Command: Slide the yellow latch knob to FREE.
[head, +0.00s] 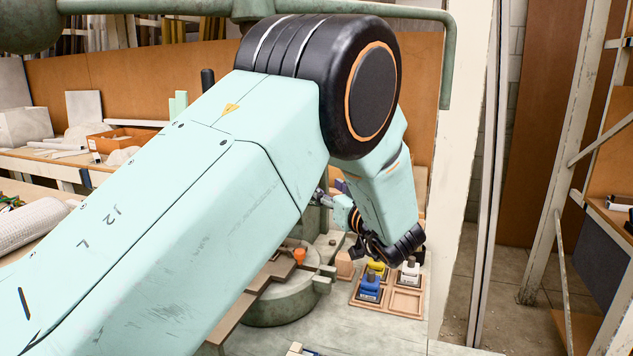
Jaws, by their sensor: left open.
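I cannot make out the yellow latch knob or any FREE marking; my left arm covers much of the green fly press (470,40). My left gripper (321,197) shows small beside the press, past the bent black wrist, partly hidden by my forearm. It is open, and I see nothing held in it. The lower round base of the press (283,306) shows below the arm, with a small orange knob (299,255) on it. My right gripper is not in view.
A wooden tray (405,301) right of the press base holds blue (369,288), yellow (378,268) and white (410,270) blocks; some compartments are empty. A pale post (465,180) stands right of the tray. A workbench with an orange bin (122,139) is at the left.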

